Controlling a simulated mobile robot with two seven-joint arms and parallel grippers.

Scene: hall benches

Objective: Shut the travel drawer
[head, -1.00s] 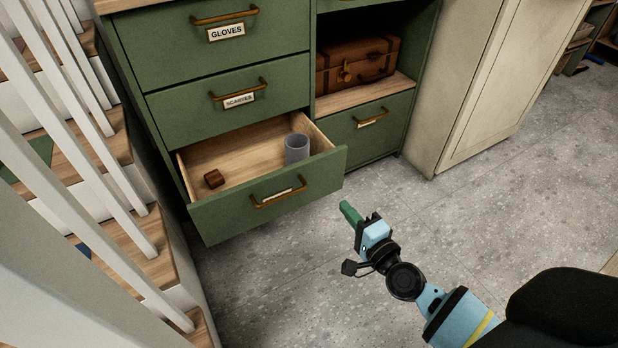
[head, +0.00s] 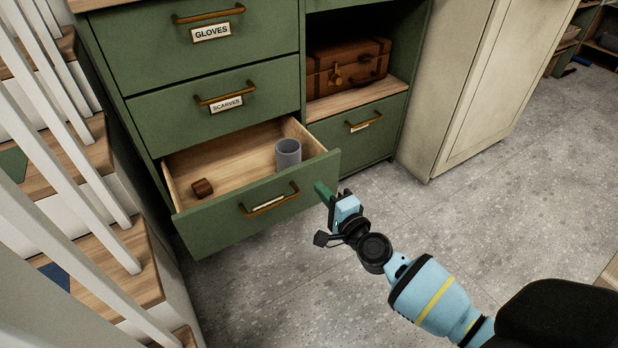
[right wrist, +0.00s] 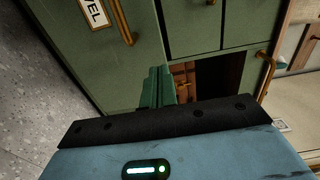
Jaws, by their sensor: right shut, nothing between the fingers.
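The travel drawer (head: 215,232) is the bottom left drawer of the green cabinet and stands pulled out. Its front has a brass handle (head: 269,202) and a label too small to read in the head view. In the right wrist view the front (right wrist: 75,45) shows a label ending in "VEL". Inside are a grey cup (head: 288,152) and a small brown block (head: 202,188). My right gripper (head: 321,191) is shut and empty, its green fingers by the right end of the drawer front. I cannot tell whether they touch it. My left gripper is not in view.
The gloves drawer (head: 150,50) and scarves drawer (head: 165,118) above are shut. A brown suitcase (head: 350,68) sits in the open shelf, above another shut drawer (head: 345,145). White stair railings stand close at the left. The speckled floor (head: 480,230) at right is clear.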

